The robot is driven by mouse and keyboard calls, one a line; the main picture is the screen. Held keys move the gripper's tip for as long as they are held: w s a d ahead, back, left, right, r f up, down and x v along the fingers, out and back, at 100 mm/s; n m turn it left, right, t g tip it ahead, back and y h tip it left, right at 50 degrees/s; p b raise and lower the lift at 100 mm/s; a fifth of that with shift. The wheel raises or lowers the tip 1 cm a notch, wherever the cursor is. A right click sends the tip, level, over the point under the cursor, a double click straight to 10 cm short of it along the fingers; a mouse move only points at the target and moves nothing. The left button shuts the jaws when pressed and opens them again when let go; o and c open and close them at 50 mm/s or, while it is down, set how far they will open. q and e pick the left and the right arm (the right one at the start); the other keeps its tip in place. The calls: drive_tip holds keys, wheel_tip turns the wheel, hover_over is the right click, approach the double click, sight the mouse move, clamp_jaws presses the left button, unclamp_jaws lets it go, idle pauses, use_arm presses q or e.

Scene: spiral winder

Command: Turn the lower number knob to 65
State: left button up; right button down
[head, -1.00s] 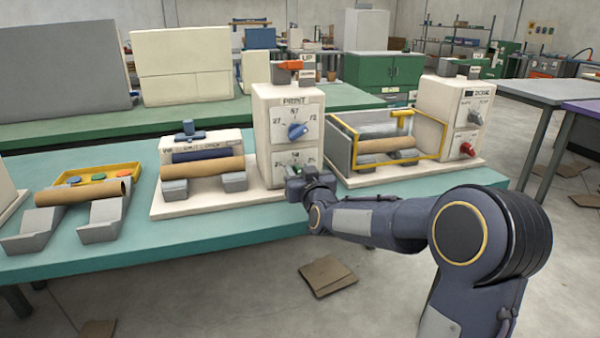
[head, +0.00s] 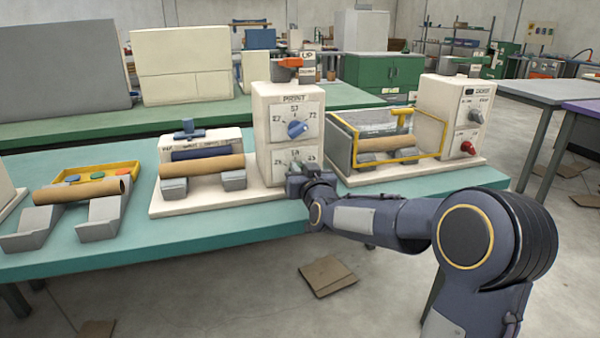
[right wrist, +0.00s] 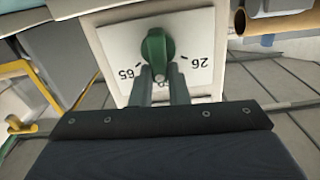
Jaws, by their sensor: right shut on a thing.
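The lower number knob (right wrist: 157,47) is green and sits on a pale dial plate (right wrist: 112,32) in the right wrist view. The numbers 65 and 26 show upside down on either side of it. The knob's bar stands roughly upright in that picture. My right gripper (right wrist: 158,78) is shut on the knob, with its two fingers close together at the bar's lower part. In the head view, my right gripper (head: 298,178) is at the lower dial of the white PRINT box (head: 262,140) and hides this knob. My left gripper is not in view.
A larger blue knob (head: 297,128) is on the upper dial, just above my gripper. A cardboard tube (head: 202,167) lies on the cradle to the left. A yellow-framed guard (head: 440,140) and a second control box (head: 440,110) with a red knob (head: 467,147) stand to the right.

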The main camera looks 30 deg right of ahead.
drive_tip(key=m+b, duration=0.4)
drive_tip(key=d+m+b, duration=0.1)
drive_tip(key=m+b, duration=0.1)
drive_tip(key=shift+s+f, duration=0.1)
drive_tip(key=shift+f, duration=0.3)
drive_tip(key=m+b, duration=0.2)
drive_tip(key=m, duration=0.1)
drive_tip(key=shift+d+f+b, duration=0.1)
drive_tip(key=shift+d+b, duration=0.1)
drive_tip(key=shift+b, duration=0.2)
drive_tip(key=shift+s+d+m+b, duration=0.1)
drive_tip(key=shift+m+b, duration=0.5)
drive_tip(key=shift+m, duration=0.3)
drive_tip(key=c, duration=1.4)
unclamp_jaws()
